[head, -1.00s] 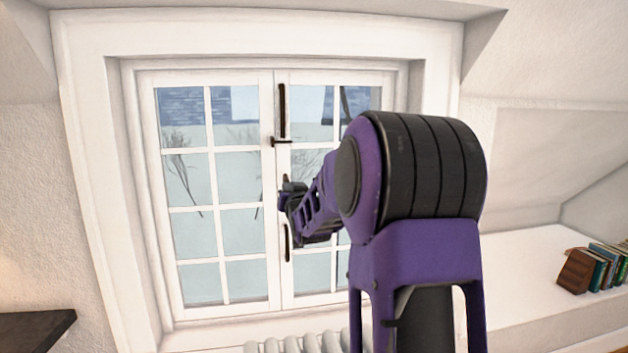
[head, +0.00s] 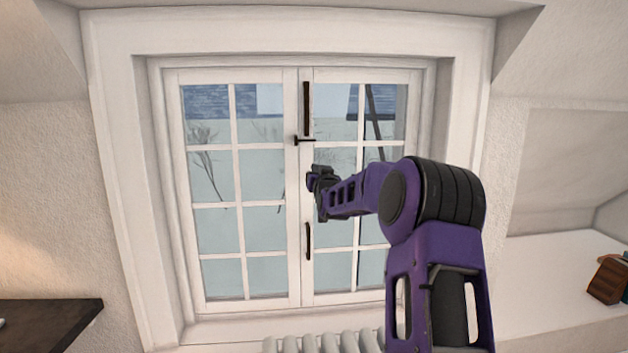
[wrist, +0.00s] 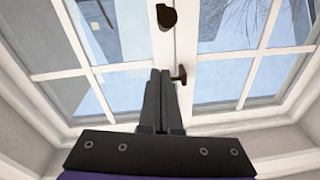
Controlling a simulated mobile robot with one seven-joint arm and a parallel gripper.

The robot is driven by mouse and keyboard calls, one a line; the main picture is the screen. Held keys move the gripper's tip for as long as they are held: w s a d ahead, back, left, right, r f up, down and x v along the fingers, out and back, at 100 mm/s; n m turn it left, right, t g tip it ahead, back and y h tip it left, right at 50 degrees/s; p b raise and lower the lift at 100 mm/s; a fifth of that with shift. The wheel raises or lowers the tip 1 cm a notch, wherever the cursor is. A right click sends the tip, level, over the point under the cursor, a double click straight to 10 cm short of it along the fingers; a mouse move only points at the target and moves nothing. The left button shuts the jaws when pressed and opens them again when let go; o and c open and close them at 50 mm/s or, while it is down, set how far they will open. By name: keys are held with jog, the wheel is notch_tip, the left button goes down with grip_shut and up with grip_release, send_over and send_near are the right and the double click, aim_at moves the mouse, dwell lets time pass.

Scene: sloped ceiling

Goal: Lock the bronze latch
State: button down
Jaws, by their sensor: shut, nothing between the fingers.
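The bronze latch (head: 304,140) is a small dark piece with a sideways handle on the meeting stiles of the white double window (head: 298,260). My gripper (head: 312,182) is a short way below the latch in the head view, in front of the right-hand sash. In the wrist view its two fingers (wrist: 160,74) are together and empty. A small dark T-shaped piece that looks like the latch (wrist: 180,76) is just right of the fingertips. Whether they touch cannot be told.
Long dark vertical bars sit on the right sash, one above (head: 306,108) and one below (head: 308,241). A radiator (head: 322,343) is under the sill. A dark tabletop (head: 50,322) is at lower left and books (head: 608,280) lie at right. The window's deep frame surrounds the arm's space.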

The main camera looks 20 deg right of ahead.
jog(key=shift+w+a+f, duration=0.1)
jog(key=shift+w+f, duration=0.15)
jog(key=shift+f, duration=0.65)
jog(key=shift+w+a+f, duration=0.1)
jog(key=shift+w+f, duration=0.15)
jog(key=shift+f, duration=0.65)
jog(key=shift+d+f, duration=0.1)
jog(key=shift+f, duration=0.05)
